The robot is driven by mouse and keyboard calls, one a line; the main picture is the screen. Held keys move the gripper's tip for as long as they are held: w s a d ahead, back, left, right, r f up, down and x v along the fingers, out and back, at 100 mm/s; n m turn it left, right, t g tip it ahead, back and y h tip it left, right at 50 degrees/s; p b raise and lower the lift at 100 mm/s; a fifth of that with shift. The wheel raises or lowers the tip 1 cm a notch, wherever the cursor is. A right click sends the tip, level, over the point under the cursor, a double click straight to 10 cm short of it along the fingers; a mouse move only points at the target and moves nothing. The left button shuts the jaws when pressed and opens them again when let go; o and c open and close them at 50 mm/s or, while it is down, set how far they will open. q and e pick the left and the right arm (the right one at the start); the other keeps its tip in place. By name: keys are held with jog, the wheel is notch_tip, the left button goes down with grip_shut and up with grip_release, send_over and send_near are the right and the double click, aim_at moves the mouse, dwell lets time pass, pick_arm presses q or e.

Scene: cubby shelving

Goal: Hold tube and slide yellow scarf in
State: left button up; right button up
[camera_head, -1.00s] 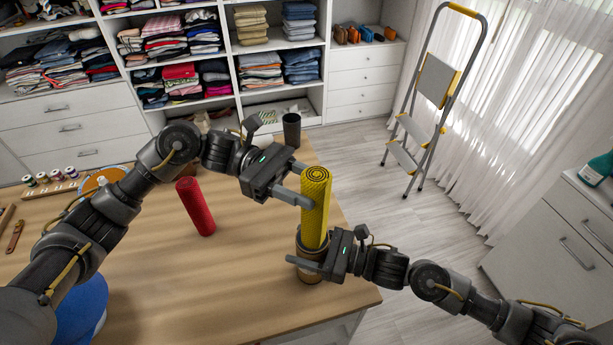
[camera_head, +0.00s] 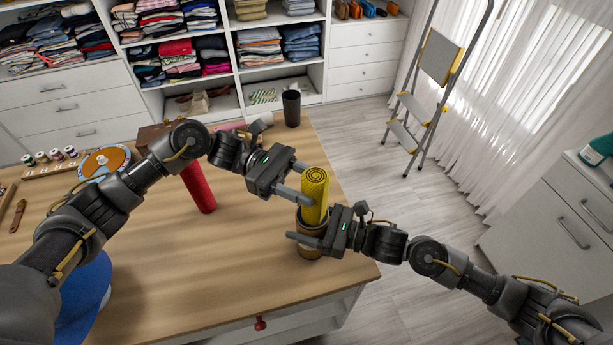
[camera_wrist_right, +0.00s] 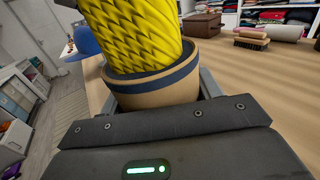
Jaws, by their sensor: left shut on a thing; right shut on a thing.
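The rolled yellow scarf (camera_head: 315,192) stands upright with its lower part inside the tube (camera_head: 308,249) near the table's right edge. My left gripper (camera_head: 308,184) is shut on the scarf above the tube's rim. My right gripper (camera_head: 312,238) is shut on the tube, below the scarf. In the right wrist view the tan tube (camera_wrist_right: 160,92) with a dark blue band sits between my right fingers, and the scarf (camera_wrist_right: 130,32) rises out of its mouth. The tube's lower part is hidden there.
A dark cup (camera_head: 291,108) stands at the far edge. A blue round object (camera_head: 88,295) is at front left. The table's front middle is clear.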

pick_arm(q)
jog(key=shift+f, duration=0.75)
jog(key=shift+f, duration=0.1)
jog(key=o, duration=1.2)
jog(key=shift+o, duration=0.2)
jog(key=v, duration=0.7)
jog(key=shift+a, duration=0.25)
jog(key=shift+w, duration=0.1)
pick_arm(e)
jog(key=o, duration=1.1)
jog(key=shift+c, duration=0.2)
